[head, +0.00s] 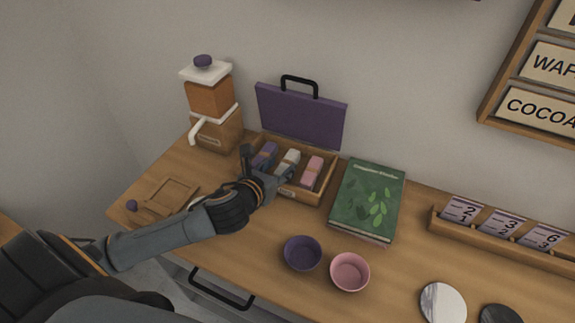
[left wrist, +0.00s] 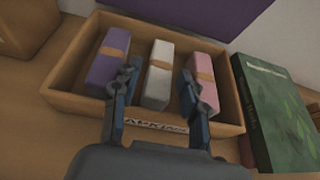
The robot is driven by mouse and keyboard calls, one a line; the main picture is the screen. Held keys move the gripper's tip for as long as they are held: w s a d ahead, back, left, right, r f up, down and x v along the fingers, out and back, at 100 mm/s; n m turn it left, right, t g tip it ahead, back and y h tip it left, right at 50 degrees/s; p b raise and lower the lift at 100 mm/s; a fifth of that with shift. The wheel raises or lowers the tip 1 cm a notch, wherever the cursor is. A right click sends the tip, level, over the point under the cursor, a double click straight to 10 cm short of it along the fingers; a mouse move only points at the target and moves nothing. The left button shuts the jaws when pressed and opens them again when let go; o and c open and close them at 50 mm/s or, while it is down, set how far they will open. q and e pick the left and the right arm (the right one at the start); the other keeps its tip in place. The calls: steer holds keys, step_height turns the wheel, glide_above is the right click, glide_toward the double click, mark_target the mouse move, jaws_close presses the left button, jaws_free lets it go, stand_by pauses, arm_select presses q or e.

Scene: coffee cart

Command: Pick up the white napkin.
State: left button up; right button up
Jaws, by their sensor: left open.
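The white napkin (head: 288,162) is a folded roll with a tan band, lying in the middle of a wooden box between a purple napkin (head: 265,154) and a pink napkin (head: 312,170). In the left wrist view the white napkin (left wrist: 158,75) lies ahead, between the two fingers. My left gripper (left wrist: 155,82) is open and empty at the box's front edge, with its fingertips over the box. In the head view the left gripper (head: 270,165) partly covers the box's front left. Whether the fingers touch the white napkin I cannot tell. My right gripper is not in view.
The wooden box (head: 331,183) has low walls and a raised purple lid (head: 300,115) behind. A green book (head: 367,200) lies right of it. A grinder (head: 212,105) stands left. A purple bowl (head: 303,253) and a pink bowl (head: 349,271) stand in front.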

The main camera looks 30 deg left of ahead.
mark_target(286, 164)
arm_select(q)
steer(key=x, duration=0.5)
steer(key=shift+d+f, duration=0.1)
steer(key=shift+f, duration=0.15)
steer(key=shift+s, duration=0.1)
steer(key=shift+c, duration=0.3)
steer(key=c, duration=0.6)
steer(key=shift+c, duration=0.2)
